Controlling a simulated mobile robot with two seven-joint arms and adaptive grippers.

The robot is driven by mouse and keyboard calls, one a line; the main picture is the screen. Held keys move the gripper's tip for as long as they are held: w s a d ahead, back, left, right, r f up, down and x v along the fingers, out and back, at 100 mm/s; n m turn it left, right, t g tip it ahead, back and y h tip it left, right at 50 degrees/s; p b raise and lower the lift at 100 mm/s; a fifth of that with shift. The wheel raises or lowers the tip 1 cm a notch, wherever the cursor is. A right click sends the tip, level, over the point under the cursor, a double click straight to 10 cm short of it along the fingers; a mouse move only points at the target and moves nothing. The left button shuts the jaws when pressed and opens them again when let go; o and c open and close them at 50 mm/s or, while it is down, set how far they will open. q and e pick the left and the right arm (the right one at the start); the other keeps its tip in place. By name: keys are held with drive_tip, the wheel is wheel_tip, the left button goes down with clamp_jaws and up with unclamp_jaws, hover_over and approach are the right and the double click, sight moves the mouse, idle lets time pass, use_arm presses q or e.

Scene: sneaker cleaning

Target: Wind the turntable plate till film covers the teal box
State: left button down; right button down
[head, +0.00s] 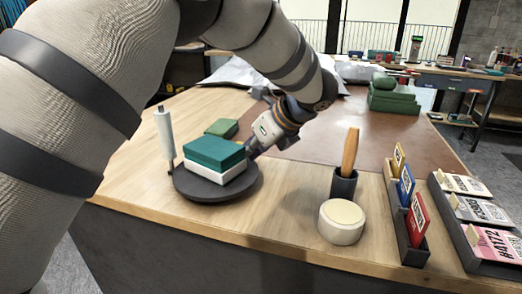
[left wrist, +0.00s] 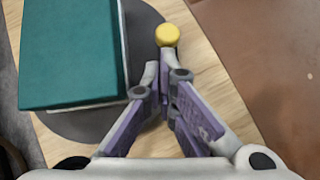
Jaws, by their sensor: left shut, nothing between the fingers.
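The teal-lidded box (head: 214,150) with a white lower part sits on the round dark turntable plate (head: 207,194). A pale roll of film (head: 164,132) stands upright on a post at the plate's left. I see no film on the box. My left gripper (head: 254,150) is shut and empty, low beside the box's right side. In the left wrist view its fingertips (left wrist: 163,80) point at a yellow knob (left wrist: 168,35) at the plate's edge. The box (left wrist: 68,55) lies left of the fingers there. I cannot tell whether they touch the knob. My right gripper is not in view.
A green block (head: 222,128) lies behind the box. A dark cup with a wooden handle (head: 344,183), a round cream-topped tub (head: 341,220) and card racks (head: 408,222) stand to the right. Green folded cloths (head: 393,98) are farther back. The brown mat's middle (head: 325,128) is clear.

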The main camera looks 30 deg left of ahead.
use_arm(q)
drive_tip(key=shift+a+f, duration=0.1)
drive_tip(key=shift+f, duration=0.05)
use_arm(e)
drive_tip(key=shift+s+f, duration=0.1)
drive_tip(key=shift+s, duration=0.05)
use_arm(q)
drive_tip(key=shift+w+n+g, duration=0.15)
drive_tip(key=shift+n+g, duration=0.15)
drive_tip(key=shift+n, duration=0.1)
drive_tip(key=shift+a, duration=0.1)
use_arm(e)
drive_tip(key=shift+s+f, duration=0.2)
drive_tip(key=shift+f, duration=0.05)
use_arm(q)
drive_tip(key=shift+w+a+n+g+b, duration=0.2)
drive_tip(key=shift+n+g+b, duration=0.45)
drive_tip(key=shift+n, duration=0.25)
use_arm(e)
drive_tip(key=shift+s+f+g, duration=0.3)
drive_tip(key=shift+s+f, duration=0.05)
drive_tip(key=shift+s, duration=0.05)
